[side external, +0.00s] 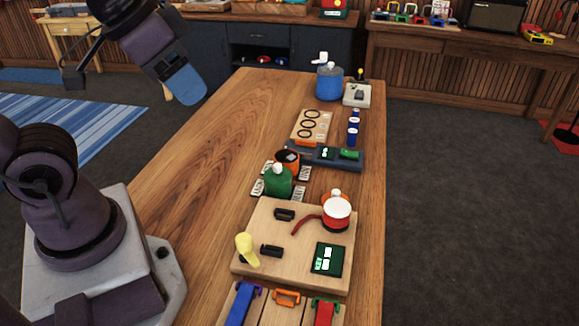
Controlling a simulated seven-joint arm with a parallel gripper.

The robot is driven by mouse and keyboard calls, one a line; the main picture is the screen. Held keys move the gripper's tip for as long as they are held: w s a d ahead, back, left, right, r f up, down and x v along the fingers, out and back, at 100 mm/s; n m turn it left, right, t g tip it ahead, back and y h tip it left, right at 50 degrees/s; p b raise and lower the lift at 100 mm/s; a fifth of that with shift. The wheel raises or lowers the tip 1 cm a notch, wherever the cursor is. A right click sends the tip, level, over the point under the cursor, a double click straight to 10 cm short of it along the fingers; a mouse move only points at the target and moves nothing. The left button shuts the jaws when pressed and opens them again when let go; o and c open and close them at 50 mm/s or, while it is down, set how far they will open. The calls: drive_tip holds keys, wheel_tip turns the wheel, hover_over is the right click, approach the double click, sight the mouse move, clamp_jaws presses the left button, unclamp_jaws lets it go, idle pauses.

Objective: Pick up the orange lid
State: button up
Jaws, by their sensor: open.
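I cannot make out a plainly separate orange lid. A red-orange pot (336,221) with a white top and a white knob stands at the right of the wooden board, its long handle pointing left. Farther back, an orange round container (288,156) with a dark inside is partly hidden by a green bottle (278,182). A small orange clip-like piece (287,297) lies at the near edge. My gripper (84,72) is at the upper left, high up and well away from these things. It is open and holds nothing that I can see.
The wooden board (265,215) also bears a yellow bulb-shaped piece (245,249) and dark blocks. A blue jug (329,83) and blue cylinders (354,128) stand farther back. The table's (200,160) left side is clear.

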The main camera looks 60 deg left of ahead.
idle(0.4)
drive_tip(key=c, duration=0.3)
drive_tip(key=shift+c, duration=0.2)
drive_tip(key=shift+f, duration=0.1)
